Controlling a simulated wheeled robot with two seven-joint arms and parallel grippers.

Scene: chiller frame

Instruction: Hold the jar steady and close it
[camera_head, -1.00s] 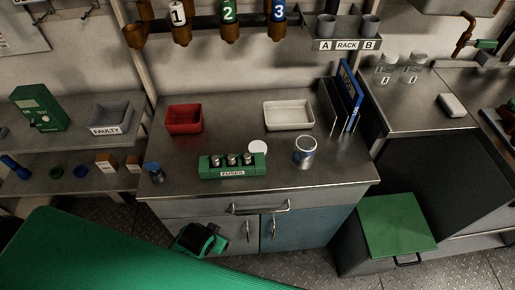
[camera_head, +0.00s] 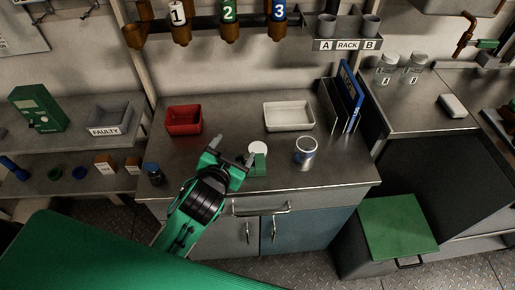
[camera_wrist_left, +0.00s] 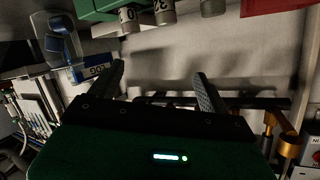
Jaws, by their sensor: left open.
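A clear jar with blue in it (camera_head: 306,154) stands upright on the metal worktop, its round top facing up. A flat white disc, like a lid (camera_head: 258,147), lies on the worktop to its left. My left gripper (camera_head: 231,150) is open and empty above the worktop, left of the jar and apart from it, close to the disc in the picture. Its two fingers also show spread in the left wrist view (camera_wrist_left: 160,82), with nothing between them. My right gripper is not in view.
A red tray (camera_head: 184,131), a white tray (camera_head: 289,126) and a blue binder (camera_head: 350,98) stand behind. A small blue-capped bottle (camera_head: 153,174) stands at the left edge. Worktop right of the jar is clear.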

